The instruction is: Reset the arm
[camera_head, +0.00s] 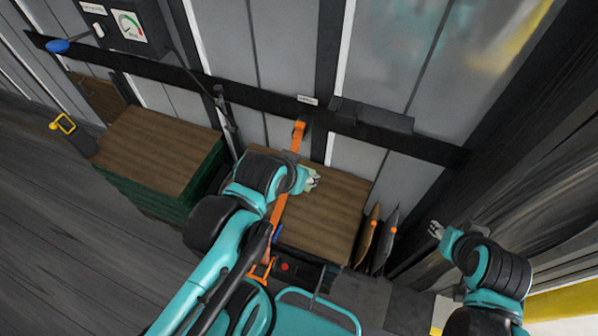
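My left arm reaches in from the lower left, and its gripper (313,181) hangs over the brown wooden top of the right-hand stack (335,208). Its pale fingertips are small here, and I cannot tell whether they are apart or hold anything. An orange strap or bar (298,132) runs up to the wall beside this arm, partly hidden behind it. My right arm is at the lower right, bent, with its gripper (435,229) pointing left in free air. Its fingertips look a little apart, with nothing seen between them.
A green-sided stack with a wooden top (160,150) stands at left. Two thin upright panels (378,235) with orange marks stand right of the nearer stack. The floor at lower left is clear.

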